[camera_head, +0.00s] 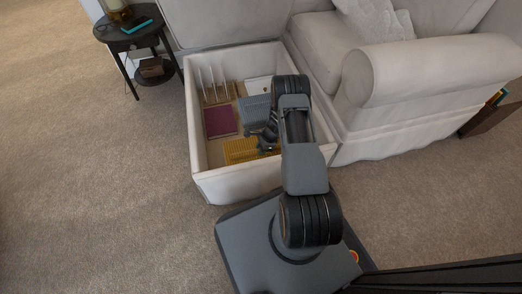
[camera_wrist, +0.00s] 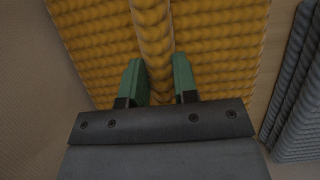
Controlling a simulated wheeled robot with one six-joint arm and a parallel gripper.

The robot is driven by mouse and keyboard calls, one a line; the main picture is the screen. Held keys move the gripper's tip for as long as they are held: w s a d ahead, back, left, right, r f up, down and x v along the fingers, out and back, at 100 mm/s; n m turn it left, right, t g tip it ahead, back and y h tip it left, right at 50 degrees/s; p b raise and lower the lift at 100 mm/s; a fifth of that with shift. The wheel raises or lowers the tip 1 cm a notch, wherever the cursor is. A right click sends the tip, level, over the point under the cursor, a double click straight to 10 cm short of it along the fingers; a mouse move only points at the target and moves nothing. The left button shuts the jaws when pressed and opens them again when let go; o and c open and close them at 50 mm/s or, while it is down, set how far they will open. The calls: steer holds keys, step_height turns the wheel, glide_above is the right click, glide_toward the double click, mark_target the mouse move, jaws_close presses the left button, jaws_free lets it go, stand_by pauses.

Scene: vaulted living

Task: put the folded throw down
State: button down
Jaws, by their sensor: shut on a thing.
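The folded throw is mustard yellow and ribbed or knitted. It lies low inside the open storage ottoman (camera_head: 201,160), near its front wall, in the head view (camera_head: 240,150). In the wrist view the throw (camera_wrist: 225,45) fills the upper middle. My gripper (camera_wrist: 159,80) has green fingers on both sides of a raised yellow fold and is shut on it. In the head view my arm reaches over the ottoman's front right and hides part of the throw and the fingertips. I cannot tell whether the throw rests fully on the ottoman's floor.
Inside the ottoman are a grey folded textile (camera_head: 255,108), also at right in the wrist view (camera_wrist: 301,100), a maroon flat item (camera_head: 221,121), a rack with upright dividers (camera_head: 213,86) and a white box (camera_head: 258,86). A sofa (camera_head: 425,75) stands right, a round side table (camera_head: 130,37) back left.

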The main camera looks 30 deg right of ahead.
steer(key=shift+w+f, duration=0.1)
steer(key=c, duration=0.9)
jaws_free()
steer(key=w+p+v, duration=0.1)
steer(key=p+v, duration=0.4)
steer(key=v, duration=0.6)
steer(key=s+a+r+n+h, duration=0.1)
steer(key=a+r+n, duration=0.35)
steer(key=r, duration=0.75)
steer(key=s+a+r+n+h, duration=0.1)
steer(key=a+r+n, duration=0.3)
steer(key=r, duration=0.9)
steer(key=s+a+r+n, duration=0.2)
steer(key=s+r+n, duration=0.2)
steer(key=s, duration=0.1)
steer(key=s+a+r+n+t+h, duration=0.1)
steer(key=s+r+n, duration=0.2)
steer(key=s+r, duration=0.2)
steer(key=s+a+r+n+h, duration=0.1)
steer(key=s+a+r+n, duration=0.1)
steer(key=s+r+n, duration=0.2)
steer(key=shift+s+a+r+n+t+p, duration=0.15)
steer(key=shift+s+r+n+t, duration=0.05)
steer(key=shift+s, duration=0.6)
steer(key=shift+s+a+r+n+t+p, duration=0.15)
steer(key=shift+s+t, duration=0.05)
steer(key=shift+s, duration=0.65)
